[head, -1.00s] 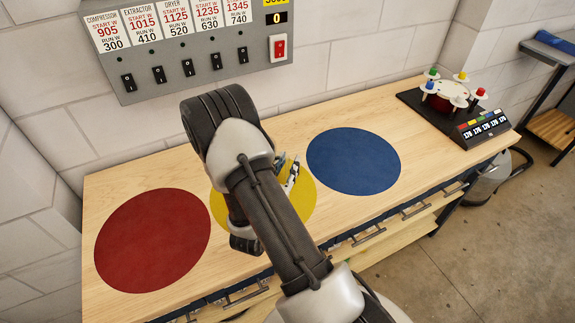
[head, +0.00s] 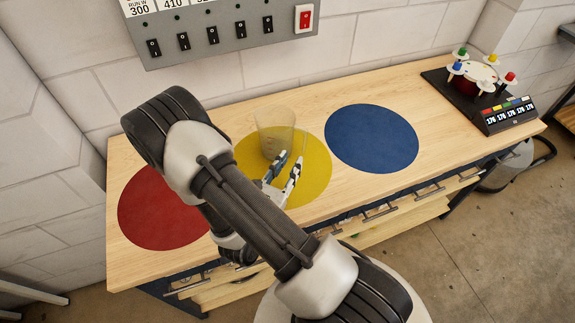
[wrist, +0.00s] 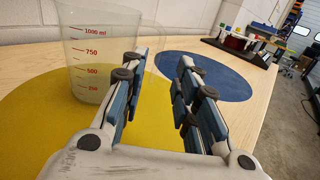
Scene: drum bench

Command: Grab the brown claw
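I cannot make out a brown claw in any view. My gripper (head: 279,177) is open and empty, low over the yellow circle (head: 314,182) on the bench. In the wrist view its two blue-padded fingers (wrist: 160,85) stand apart with nothing between them. A clear measuring beaker (head: 275,128) stands upright on the yellow circle, just behind my gripper. In the wrist view the beaker (wrist: 90,50) is ahead and to the left, partly behind the left finger. A round drum device (head: 474,80) with coloured pegs sits at the bench's far right end.
A red circle (head: 158,212) and a blue circle (head: 372,138) mark the wooden bench top (head: 430,90). A grey switch panel (head: 225,30) hangs on the wall behind. A small display box (head: 510,117) stands in front of the drum. The bench between blue circle and drum is clear.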

